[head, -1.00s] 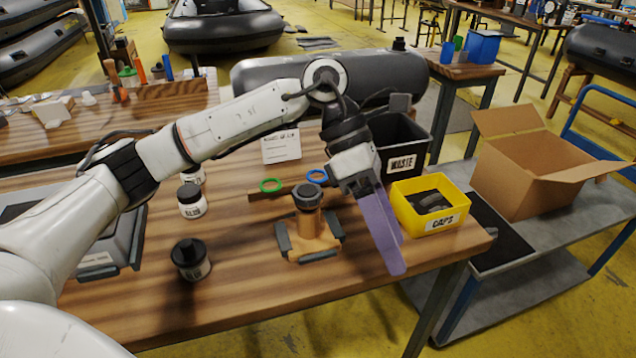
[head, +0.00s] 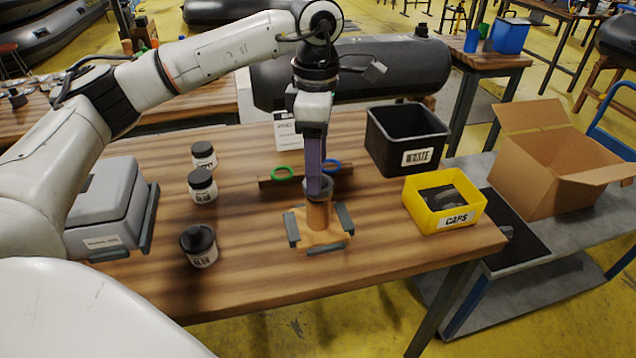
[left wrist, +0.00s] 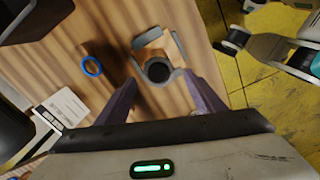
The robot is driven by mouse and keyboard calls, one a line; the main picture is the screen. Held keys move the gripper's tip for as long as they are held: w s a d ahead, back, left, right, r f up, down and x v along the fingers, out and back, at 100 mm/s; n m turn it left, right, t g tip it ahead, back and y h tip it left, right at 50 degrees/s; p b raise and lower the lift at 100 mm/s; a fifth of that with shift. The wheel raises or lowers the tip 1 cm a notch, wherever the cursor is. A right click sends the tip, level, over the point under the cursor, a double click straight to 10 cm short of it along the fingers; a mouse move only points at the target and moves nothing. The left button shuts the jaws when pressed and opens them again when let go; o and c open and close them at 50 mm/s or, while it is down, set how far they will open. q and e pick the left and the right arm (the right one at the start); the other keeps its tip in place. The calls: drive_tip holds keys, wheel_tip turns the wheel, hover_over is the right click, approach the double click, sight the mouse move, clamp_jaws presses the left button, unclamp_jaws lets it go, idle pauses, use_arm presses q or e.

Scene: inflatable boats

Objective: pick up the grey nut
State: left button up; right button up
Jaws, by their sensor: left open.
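The grey nut (head: 319,187) is a dark grey ring on top of an upright brown post (head: 317,215). The post stands on an orange-brown base (head: 318,239) with grey clamps at its sides. My left gripper (head: 313,190) points down over the nut, and its purple fingers partly hide it in the head view. In the left wrist view the nut (left wrist: 157,69) lies between the tips of the spread fingers (left wrist: 160,82). The gripper is open and holds nothing. I cannot tell whether a finger touches the nut.
Behind the post, a wooden rack holds a green ring (head: 283,173) and a blue ring (head: 331,166). A yellow caps bin (head: 459,216) and black waste bin (head: 408,157) stand to the right. Several jars (head: 199,246) and a grey case (head: 104,206) are left. The front table strip is clear.

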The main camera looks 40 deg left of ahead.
use_arm(q)
drive_tip(key=shift+w+f, duration=0.15)
drive_tip(key=shift+f, duration=1.4)
drive_tip(key=c, duration=1.1)
drive_tip(key=shift+r, duration=0.15)
